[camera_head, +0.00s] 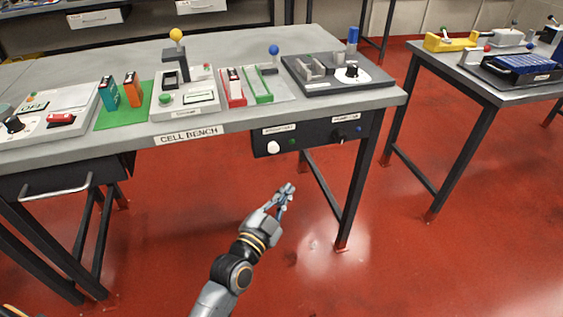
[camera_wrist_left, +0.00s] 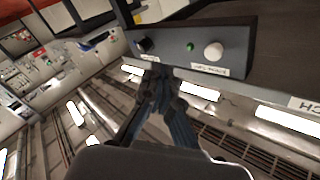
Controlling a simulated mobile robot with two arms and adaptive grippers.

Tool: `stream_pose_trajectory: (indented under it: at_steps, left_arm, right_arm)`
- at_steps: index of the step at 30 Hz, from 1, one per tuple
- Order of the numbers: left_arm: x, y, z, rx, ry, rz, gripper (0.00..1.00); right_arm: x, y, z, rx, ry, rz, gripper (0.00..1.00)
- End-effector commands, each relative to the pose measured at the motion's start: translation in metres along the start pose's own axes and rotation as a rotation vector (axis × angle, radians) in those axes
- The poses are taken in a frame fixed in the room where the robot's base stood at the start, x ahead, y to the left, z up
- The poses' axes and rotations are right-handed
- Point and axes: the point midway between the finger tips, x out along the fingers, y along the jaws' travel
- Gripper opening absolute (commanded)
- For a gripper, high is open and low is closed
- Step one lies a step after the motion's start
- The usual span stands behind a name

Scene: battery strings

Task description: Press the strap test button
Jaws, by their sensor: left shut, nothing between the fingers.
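A dark panel (camera_head: 312,137) hangs under the front edge of the cell bench. At its left is a round white button (camera_head: 273,147) under a small label too blurred to read surely. It looks like the strap test button. My left gripper (camera_head: 287,188) is shut and empty. It appears below the panel in the head view, apart from the button. In the left wrist view the panel (camera_wrist_left: 225,35) and white button (camera_wrist_left: 213,51) lie beyond the shut fingers (camera_wrist_left: 158,78), the button a little to their right. My right gripper is not in view.
A small green light (camera_head: 293,141) and a black knob (camera_head: 338,135) share the panel. The bench (camera_head: 190,136) carries battery cells and testers on top. A bench leg (camera_head: 356,185) stands right of my gripper. Another table (camera_head: 490,96) is at right. Red floor is clear below.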

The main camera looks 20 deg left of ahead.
Motion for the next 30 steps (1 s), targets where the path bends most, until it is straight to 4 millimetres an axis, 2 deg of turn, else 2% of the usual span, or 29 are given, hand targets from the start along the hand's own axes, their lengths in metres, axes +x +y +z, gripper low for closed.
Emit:
stream_pose_trajectory:
  at_steps: [3, 9, 21, 30]
  left_arm:
    - [-0.001, -0.014, -0.018, 0.025, 0.051, -0.039, 0.00]
    - [-0.001, -0.022, -0.030, 0.040, 0.073, -0.058, 0.00]
    - [0.002, -0.024, -0.026, 0.040, 0.072, -0.057, 0.00]
    - [0.022, -0.039, -0.013, 0.039, 0.072, -0.057, 0.00]
  right_arm:
    - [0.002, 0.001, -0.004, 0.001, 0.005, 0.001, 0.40]
    - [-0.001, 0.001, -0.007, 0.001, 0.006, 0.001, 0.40]
    - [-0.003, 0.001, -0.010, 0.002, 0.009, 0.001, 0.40]
    - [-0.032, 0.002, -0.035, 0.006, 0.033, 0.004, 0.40]
